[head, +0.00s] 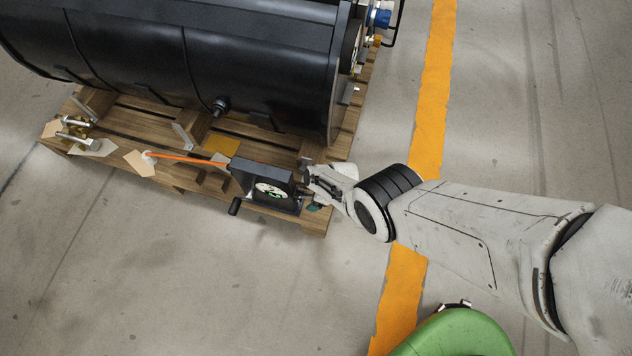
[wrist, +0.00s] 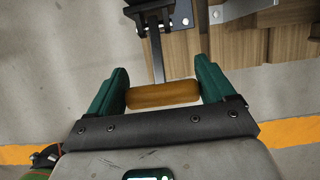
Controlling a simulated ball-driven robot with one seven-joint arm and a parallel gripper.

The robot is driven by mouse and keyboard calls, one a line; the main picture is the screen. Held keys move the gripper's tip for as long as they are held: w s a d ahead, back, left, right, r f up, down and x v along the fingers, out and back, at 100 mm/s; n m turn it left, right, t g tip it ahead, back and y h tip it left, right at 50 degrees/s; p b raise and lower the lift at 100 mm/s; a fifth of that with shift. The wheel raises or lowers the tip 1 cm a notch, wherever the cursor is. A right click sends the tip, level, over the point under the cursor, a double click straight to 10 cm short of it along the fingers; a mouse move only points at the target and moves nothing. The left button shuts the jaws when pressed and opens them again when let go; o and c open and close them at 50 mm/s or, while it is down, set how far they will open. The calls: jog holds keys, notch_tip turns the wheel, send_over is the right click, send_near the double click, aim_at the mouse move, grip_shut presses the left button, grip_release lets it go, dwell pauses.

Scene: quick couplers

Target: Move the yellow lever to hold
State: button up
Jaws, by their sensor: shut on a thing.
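The yellow lever (wrist: 163,94) shows in the wrist view as an amber grip, crosswise on a dark flat shaft. The shaft runs up to a black bracket at the top edge. My gripper (wrist: 162,76) has its green fingers on the two ends of this grip and is shut on it. In the head view my gripper (head: 316,196) is at the right side of a black unit with a round dial (head: 268,191). The lever is hidden there behind my wrist and gripper. No hold marking can be read.
The black unit, with a crank handle (head: 234,206), sits at the front right of a wooden pallet (head: 170,170). A large black tank (head: 200,60) lies behind it. An orange strip (head: 190,159) runs left from the unit.

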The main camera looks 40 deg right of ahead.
dwell(0.3)
jog(key=o, duration=1.4)
jog(key=shift+c, duration=0.2)
jog(key=p+v, duration=1)
jog(key=p, duration=0.1)
jog(key=shift+r, duration=0.4)
jog(key=shift+s, duration=0.1)
